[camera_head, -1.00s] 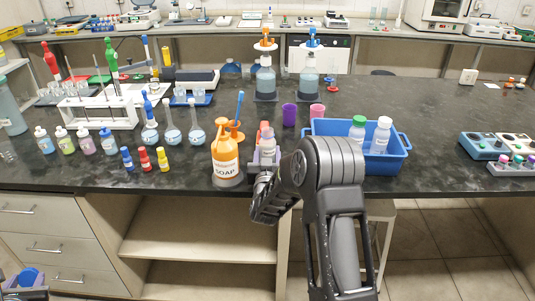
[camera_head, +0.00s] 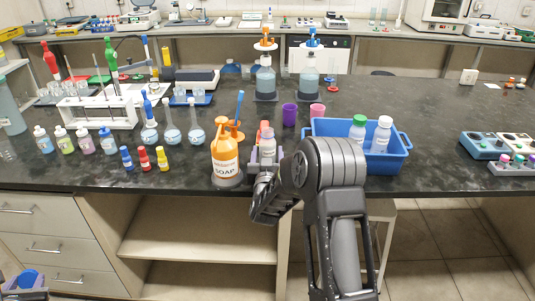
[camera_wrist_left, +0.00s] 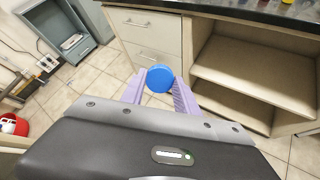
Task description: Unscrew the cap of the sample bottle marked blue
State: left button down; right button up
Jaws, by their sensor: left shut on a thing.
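My left gripper (camera_head: 28,283) is at the lower left in the head view, off the bench and low beside the drawers. It is shut on a round blue cap (camera_wrist_left: 160,79), held between the purple fingertips in the left wrist view. A blue-capped bottle (camera_head: 107,142) stands in the row at left.
The orange soap bottle (camera_head: 225,160) stands close left of my right gripper. A blue tray (camera_head: 397,160) with two bottles is at right. Small dropper bottles (camera_head: 145,160), flasks (camera_head: 172,136) and a white rack (camera_head: 97,115) fill the left.

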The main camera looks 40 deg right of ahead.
jog(key=shift+o, duration=0.9)
jog(key=shift+s, duration=0.1)
jog(key=b+v, duration=0.2)
jog(key=v, duration=1)
jog(key=shift+a, duration=0.1)
